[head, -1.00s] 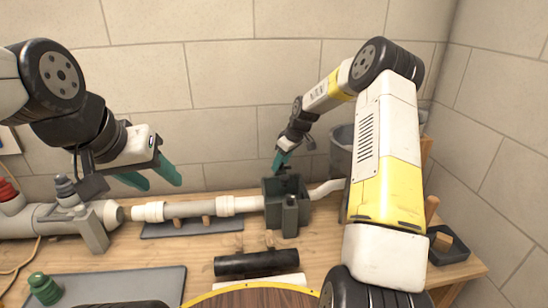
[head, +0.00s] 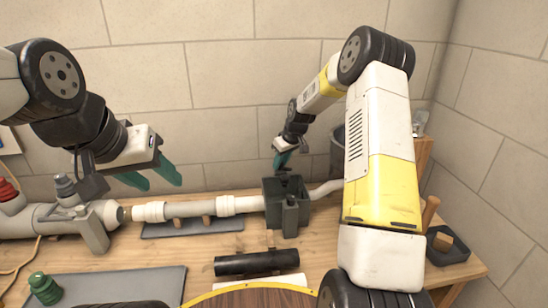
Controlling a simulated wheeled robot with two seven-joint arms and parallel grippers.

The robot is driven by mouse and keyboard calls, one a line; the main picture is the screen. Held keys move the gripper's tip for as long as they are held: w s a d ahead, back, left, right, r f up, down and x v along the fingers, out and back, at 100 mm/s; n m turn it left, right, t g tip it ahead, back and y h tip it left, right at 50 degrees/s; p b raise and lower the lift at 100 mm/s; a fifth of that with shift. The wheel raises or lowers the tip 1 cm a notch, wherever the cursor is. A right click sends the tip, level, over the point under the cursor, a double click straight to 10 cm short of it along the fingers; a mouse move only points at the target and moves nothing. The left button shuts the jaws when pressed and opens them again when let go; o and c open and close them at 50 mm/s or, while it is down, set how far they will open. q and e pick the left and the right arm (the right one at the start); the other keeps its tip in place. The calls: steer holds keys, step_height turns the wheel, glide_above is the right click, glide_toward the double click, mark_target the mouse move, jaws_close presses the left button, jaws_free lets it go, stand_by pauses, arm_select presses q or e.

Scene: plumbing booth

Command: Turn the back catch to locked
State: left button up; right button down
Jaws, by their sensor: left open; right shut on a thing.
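A dark grey-green clamp box (head: 271,212) stands on the bench around the right end of the white pipe (head: 185,210). The back catch (head: 284,180) is a small dark piece at the box's top rear, mostly hidden by my fingers, so its exact angle cannot be told. My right gripper (head: 281,165) reaches down from behind and is shut on the catch. A second upright dark piece (head: 290,216) stands at the box's front. My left gripper (head: 155,180) is open and empty, held above the left part of the pipe.
A grey valve body with a red cap (head: 8,190) lies at the left. A green fitting (head: 44,288) sits on a grey mat (head: 130,283). A black tube (head: 256,263) lies in front of the box. A dark tray (head: 449,245) and a grey bin (head: 337,155) are at the right.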

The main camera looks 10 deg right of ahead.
steer(key=m, duration=0.2)
steer(key=m+h, duration=0.1)
steer(key=shift+s+a+m, duration=0.15)
steer(key=shift+m, duration=0.25)
steer(key=m+h, duration=0.2)
steer(key=m, duration=0.2)
steer(key=shift+a+m, duration=0.1)
steer(key=shift+m, duration=0.2)
steer(key=m+h, duration=0.2)
steer(key=m, duration=0.2)
steer(key=shift+f+m, duration=0.1)
steer(key=shift+m, duration=0.3)
steer(key=shift+a+m+g+h, duration=0.1)
steer(key=shift+m+g+h, duration=0.25)
steer(key=shift+m, duration=0.55)
steer(key=shift+a+f, duration=0.1)
steer(key=c, duration=1.1)
jaws_free()
steer(key=shift+a, duration=0.1)
steer(key=shift+c, duration=0.2)
steer(key=shift+r, duration=0.2)
